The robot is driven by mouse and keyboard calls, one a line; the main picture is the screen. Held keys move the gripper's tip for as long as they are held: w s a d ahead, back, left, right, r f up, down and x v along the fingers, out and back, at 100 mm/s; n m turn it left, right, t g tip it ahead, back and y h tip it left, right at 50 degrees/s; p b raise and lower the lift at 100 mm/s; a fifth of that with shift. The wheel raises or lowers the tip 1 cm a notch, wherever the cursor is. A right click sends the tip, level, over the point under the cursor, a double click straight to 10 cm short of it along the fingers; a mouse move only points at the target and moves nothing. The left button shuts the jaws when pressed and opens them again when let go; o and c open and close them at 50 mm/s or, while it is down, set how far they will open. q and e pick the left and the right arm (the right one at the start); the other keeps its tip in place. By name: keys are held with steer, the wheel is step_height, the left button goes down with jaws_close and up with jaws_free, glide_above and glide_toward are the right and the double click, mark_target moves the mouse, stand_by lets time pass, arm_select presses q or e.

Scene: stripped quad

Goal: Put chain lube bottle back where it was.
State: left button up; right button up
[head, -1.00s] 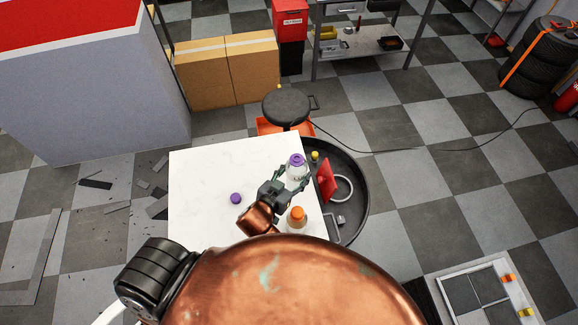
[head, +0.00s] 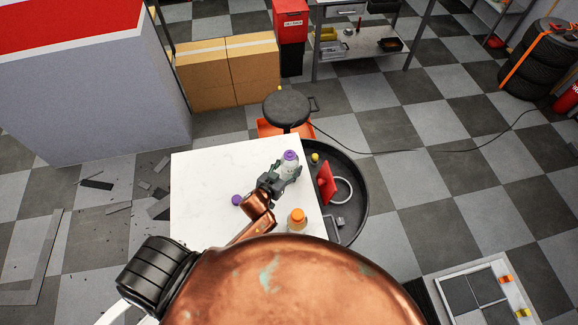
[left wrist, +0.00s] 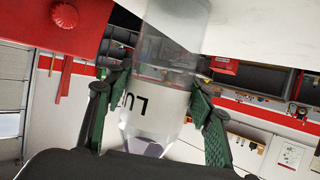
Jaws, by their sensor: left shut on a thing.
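The chain lube bottle (head: 289,167) is clear with a purple cap and stands roughly upright near the far right part of the white tabletop (head: 205,175). My left gripper (head: 281,175) is shut on it from the near side. In the left wrist view the bottle (left wrist: 160,100) is between the two green-padded fingers, upside down in the picture, with the letters "LU" showing on its label. Its base overlaps the white surface at the top; I cannot tell whether it touches. My right gripper is not in view.
An orange-capped bottle (head: 297,219) stands near the right edge of the tabletop. A small purple round thing (head: 237,200) lies left of my arm. A dark round tray (head: 352,216) with a red piece (head: 326,183) and a pale ring (head: 343,190) is to the right.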

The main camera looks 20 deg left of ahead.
arm_select(q)
steer(key=shift+f, duration=0.15)
steer(key=o, duration=1.3)
steer(key=shift+s+r, duration=0.2)
steer(key=b+v, duration=0.1)
steer(key=v, duration=1)
steer(key=shift+s+r, duration=0.1)
steer(key=shift+s, duration=0.2)
